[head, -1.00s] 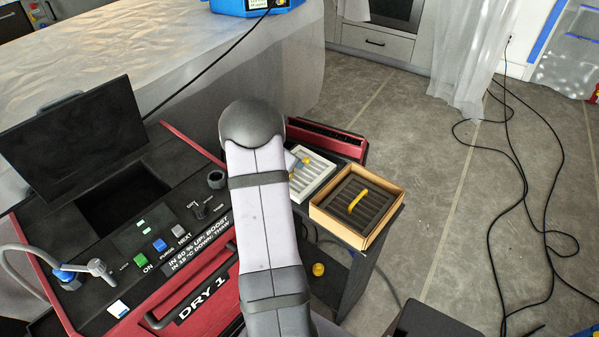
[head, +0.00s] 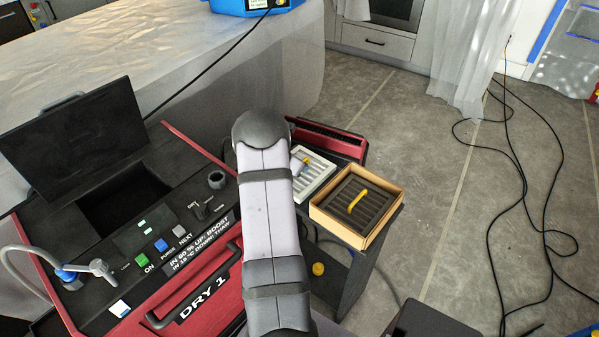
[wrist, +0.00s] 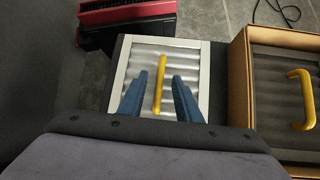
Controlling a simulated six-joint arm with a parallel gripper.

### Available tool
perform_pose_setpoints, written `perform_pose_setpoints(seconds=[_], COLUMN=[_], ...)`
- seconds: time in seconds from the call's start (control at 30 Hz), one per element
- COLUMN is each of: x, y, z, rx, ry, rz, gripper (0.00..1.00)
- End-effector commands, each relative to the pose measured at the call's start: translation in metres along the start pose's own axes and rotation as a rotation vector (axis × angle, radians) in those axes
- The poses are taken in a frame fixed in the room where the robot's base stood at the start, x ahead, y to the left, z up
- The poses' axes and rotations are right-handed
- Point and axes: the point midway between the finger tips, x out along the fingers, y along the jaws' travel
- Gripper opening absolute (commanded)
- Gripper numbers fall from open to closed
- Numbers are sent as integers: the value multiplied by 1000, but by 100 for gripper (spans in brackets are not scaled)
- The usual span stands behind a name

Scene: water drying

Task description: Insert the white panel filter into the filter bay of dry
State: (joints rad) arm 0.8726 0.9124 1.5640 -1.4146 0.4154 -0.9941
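The white panel filter (head: 325,170) lies on the dark cart top to the right of my arm, partly hidden by it. In the wrist view the filter (wrist: 193,49) has a white frame and a yellow handle (wrist: 161,84). My gripper (wrist: 162,85) is open, its two blue fingers on either side of the handle with gaps between. The red DRY 1 machine (head: 203,297) stands at the left in the head view, with a dark open bay (head: 122,200) in its top below a raised black lid (head: 75,139). I cannot tell whether that opening is the filter bay.
A cardboard box (head: 368,239) holding a dark filter with a yellow handle (head: 357,201) sits beside the white filter on the cart. A hose fitting (head: 100,268) rises from the machine's left side. Black cables (head: 512,205) lie on the floor at right.

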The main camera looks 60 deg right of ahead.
Motion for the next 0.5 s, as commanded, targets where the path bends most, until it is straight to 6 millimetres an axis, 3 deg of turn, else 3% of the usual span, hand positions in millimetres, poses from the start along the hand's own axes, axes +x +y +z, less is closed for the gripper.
perform_pose_setpoints(seconds=[0.03, 0.13, 0.5], x=[0, 0, 0], y=[0, 0, 0], z=[0, 0, 0], rx=[0, 0, 0], ry=[0, 0, 0], rz=[0, 0, -1], gripper=[24, 0, 0])
